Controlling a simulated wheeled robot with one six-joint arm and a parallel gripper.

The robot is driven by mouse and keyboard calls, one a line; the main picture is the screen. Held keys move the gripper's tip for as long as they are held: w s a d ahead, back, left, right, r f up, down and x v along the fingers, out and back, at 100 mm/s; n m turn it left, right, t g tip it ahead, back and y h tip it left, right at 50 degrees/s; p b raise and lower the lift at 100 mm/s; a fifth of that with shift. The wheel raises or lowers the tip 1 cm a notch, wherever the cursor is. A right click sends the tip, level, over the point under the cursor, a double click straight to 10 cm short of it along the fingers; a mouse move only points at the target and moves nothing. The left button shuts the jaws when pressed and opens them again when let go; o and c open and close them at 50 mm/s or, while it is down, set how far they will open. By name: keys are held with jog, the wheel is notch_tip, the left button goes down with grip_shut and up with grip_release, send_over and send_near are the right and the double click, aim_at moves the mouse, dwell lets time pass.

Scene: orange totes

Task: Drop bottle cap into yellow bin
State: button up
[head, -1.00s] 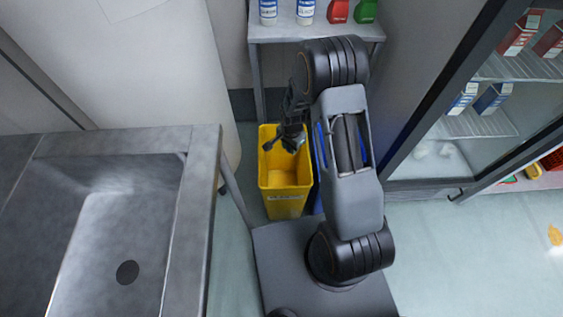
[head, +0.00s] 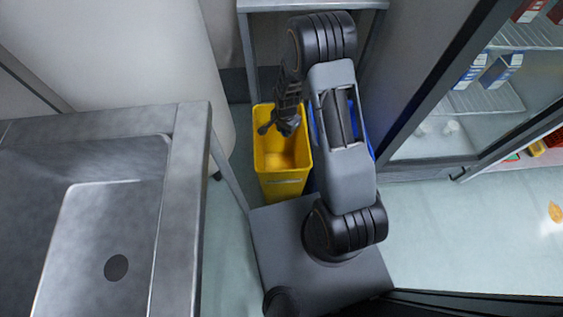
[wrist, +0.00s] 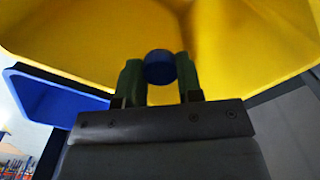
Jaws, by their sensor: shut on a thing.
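The yellow bin (head: 283,184) stands on the floor beside the steel sink unit in the head view. My gripper (head: 279,128) is over the bin's open top, pointing down. In the wrist view the blue bottle cap (wrist: 160,66) sits between the two green fingertips of my gripper (wrist: 158,78), which is shut on it. The yellow bin's inner walls (wrist: 240,45) fill most of the wrist view behind the cap. The cap cannot be made out in the head view.
A blue bin (wrist: 60,98) stands right next to the yellow one, partly behind my arm in the head view. A steel sink unit (head: 190,200) is at left, a shelf table (head: 310,4) behind, and a glass-door cabinet (head: 425,100) at right. Open floor lies at the lower right.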

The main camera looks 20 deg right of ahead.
jog(key=o, duration=1)
jog(key=shift+c, duration=0.2)
notch_tip(320, 180, up, 14)
jog(key=p, duration=0.3)
jog(key=shift+p, duration=0.35)
jog(key=shift+f, duration=0.15)
